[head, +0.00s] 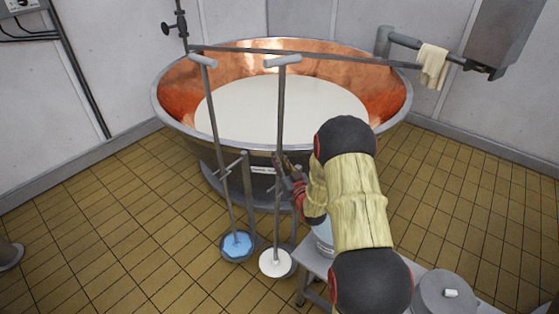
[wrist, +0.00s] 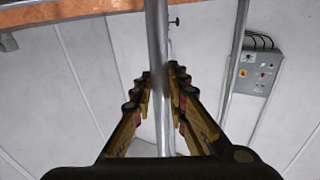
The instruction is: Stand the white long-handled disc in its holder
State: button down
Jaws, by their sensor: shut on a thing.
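The white long-handled disc (head: 274,263) stands nearly upright in the head view, its handle (head: 280,110) rising to a pale crossbar in front of the vat. Its holder (head: 292,266) shows as a dark round base behind and right of the disc. The disc overlaps this base; I cannot tell whether it rests inside. My gripper (head: 284,166) is shut on the handle around mid-height, partly hidden by my arm. In the wrist view, the metal handle (wrist: 158,40) runs between the fingers of my gripper (wrist: 160,78).
A blue long-handled disc (head: 236,244) stands left in a similar holder with a post (head: 247,185). The copper vat (head: 175,95) of white liquid is close behind. A grey bench (head: 318,268) with a lidded pot (head: 445,295) stands at lower right.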

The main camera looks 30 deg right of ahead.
jog(key=shift+f, duration=0.15)
